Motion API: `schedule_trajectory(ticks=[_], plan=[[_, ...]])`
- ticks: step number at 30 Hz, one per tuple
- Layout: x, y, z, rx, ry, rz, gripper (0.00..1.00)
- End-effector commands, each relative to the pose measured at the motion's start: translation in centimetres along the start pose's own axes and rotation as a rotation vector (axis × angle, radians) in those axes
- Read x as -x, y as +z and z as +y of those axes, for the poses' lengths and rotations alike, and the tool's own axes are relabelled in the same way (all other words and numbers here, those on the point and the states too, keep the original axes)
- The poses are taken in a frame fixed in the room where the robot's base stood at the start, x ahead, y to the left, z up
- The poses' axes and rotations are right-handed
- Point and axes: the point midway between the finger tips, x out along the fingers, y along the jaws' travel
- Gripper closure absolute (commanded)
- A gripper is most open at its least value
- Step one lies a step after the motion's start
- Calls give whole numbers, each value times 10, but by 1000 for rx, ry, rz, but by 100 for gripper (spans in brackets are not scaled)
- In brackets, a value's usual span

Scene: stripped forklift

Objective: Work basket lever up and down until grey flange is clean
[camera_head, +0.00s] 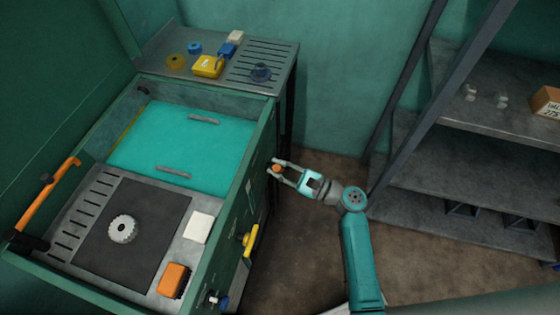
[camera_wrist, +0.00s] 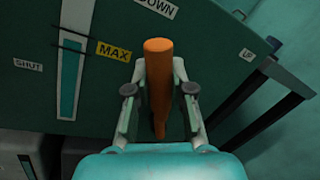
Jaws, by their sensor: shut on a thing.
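My gripper (camera_head: 278,171) is at the right outer side of a green tank (camera_head: 205,88). In the wrist view, my gripper (camera_wrist: 160,90) has its fingers either side of the orange lever handle (camera_wrist: 158,75) and is shut on it. A grey toothed round part (camera_head: 122,229) lies on a dark mat. I cannot tell which is the task's flange.
A gauge with a MAX label (camera_wrist: 114,51) is on the tank's face. A yellow handle (camera_head: 250,241) sticks out of the same side. An orange box (camera_head: 174,280) and white pad (camera_head: 198,227) lie by the mat. Shelves (camera_head: 500,110) stand right, with open floor between.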

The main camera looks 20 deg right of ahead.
Motion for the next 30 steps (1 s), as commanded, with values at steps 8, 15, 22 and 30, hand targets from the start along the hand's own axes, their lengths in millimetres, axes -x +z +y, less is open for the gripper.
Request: schedule_trajectory(ticks=[8,15,22,30], plan=[[1,-1,6,34,1,-6,100],[1,-1,6,33,1,-6,100],[1,-1,5,33,1,-6,52],[3,-1,5,33,0,-6,52]])
